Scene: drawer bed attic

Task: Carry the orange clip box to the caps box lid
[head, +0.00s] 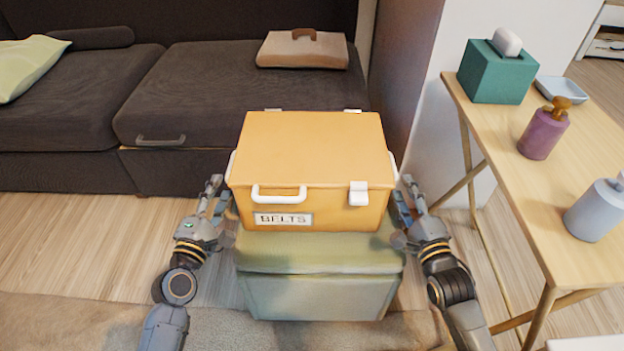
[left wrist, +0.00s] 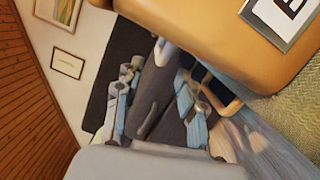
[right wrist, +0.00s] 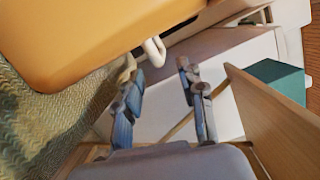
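The orange clip box (head: 313,148) has a closed lid, a white front handle, a white clip and a "BELTS" label. It rests on a grey-green padded box (head: 320,254). White handles show at its sides; one appears in the right wrist view (right wrist: 155,51). My left gripper (head: 219,190) is open at the box's left side. My right gripper (head: 404,190) is open at its right side. Both grippers look empty, with fingers spread near the side handles; contact cannot be told. No caps label is readable; a flat brown piece with a handle (head: 302,50) lies on the sofa.
A dark sofa (head: 60,105) stands behind the box, with a green pillow (head: 28,65). At right, a wooden table (head: 560,190) holds a teal tissue box (head: 495,75), a purple dispenser (head: 543,132) and a grey bottle (head: 597,212). Wooden floor (head: 90,225) is open at left.

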